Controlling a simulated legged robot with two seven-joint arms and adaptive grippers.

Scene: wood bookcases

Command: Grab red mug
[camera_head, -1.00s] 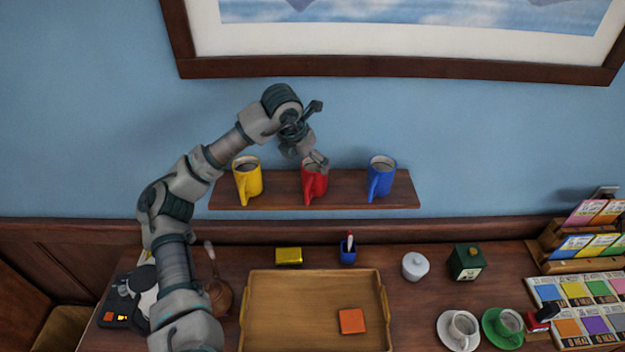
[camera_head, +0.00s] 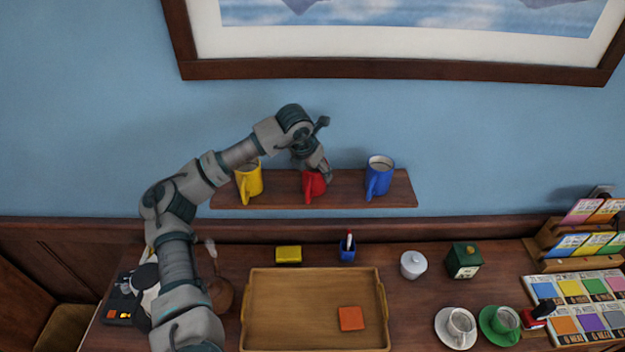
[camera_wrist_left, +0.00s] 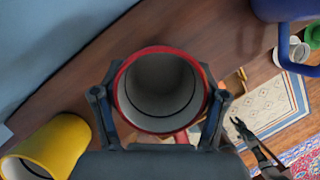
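The red mug (camera_head: 314,184) stands upright on the small wall shelf (camera_head: 345,195), between the yellow mug (camera_head: 249,181) and the blue mug (camera_head: 378,178). My left gripper (camera_head: 322,176) is lowered over it from above and hides part of its rim. In the left wrist view, the red mug (camera_wrist_left: 161,90) is seen from above, empty, with its white inside showing. My left gripper's fingers (camera_wrist_left: 160,100) lie open on either side of it, close to its wall. A dark claw low at the right of the wrist view seems to be my right gripper (camera_wrist_left: 240,126), small.
The yellow mug (camera_wrist_left: 47,150) and blue mug (camera_wrist_left: 285,12) stand close on either side. Below the shelf, the desk holds a wooden tray (camera_head: 262,310) with an orange square, a pen cup (camera_head: 348,251), a white lidded pot (camera_head: 413,265) and cups on saucers. The picture frame (camera_head: 400,68) hangs above.

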